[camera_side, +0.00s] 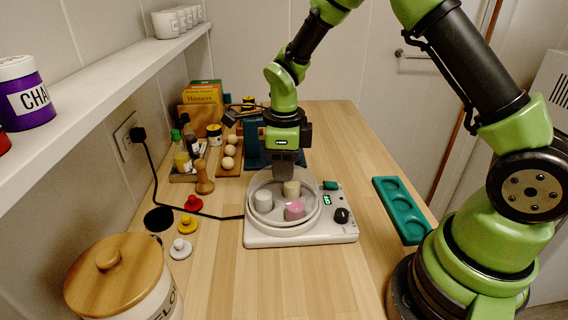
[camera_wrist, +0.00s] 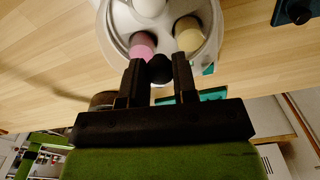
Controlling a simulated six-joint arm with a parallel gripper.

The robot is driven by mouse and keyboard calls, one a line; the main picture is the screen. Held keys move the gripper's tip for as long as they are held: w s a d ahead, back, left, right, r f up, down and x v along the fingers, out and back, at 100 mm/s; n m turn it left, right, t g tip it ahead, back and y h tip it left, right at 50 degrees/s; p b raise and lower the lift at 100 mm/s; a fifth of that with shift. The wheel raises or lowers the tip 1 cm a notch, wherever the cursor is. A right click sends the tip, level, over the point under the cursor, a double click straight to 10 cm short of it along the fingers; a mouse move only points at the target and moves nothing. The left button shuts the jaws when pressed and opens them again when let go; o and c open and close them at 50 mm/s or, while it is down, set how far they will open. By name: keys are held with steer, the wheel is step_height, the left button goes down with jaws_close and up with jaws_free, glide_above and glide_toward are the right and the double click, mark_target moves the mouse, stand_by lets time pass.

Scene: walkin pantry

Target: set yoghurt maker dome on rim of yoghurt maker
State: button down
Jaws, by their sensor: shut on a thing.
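The yoghurt maker (camera_side: 262,238) is a white base with a round bowl, a small display and a dark dial, standing on the wooden counter. White (camera_side: 263,201), cream (camera_side: 291,188) and pink (camera_side: 295,211) jars stand in its bowl. The clear dome (camera_side: 314,188) is over the bowl and the jars show through it. I cannot tell whether its edge touches the rim. My gripper (camera_side: 287,172) points down above the bowl. In the wrist view my gripper (camera_wrist: 158,80) is shut on the dome's round black knob (camera_wrist: 160,68). The rim (camera_wrist: 110,30) is partly cut off there.
A teal tray with round hollows (camera_side: 400,210) lies right of the yoghurt maker. Red (camera_side: 193,203), yellow (camera_side: 187,224) and white (camera_side: 180,248) knobbed pieces, a dark cup (camera_side: 158,220) and a lidded flour jar (camera_side: 120,285) stand left. A black cord reaches the wall socket. The front counter is clear.

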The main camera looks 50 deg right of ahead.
steer(key=shift+f, duration=0.4)
steer(key=shift+c, duration=1.7)
jaws_free()
steer(key=shift+r, duration=3.5)
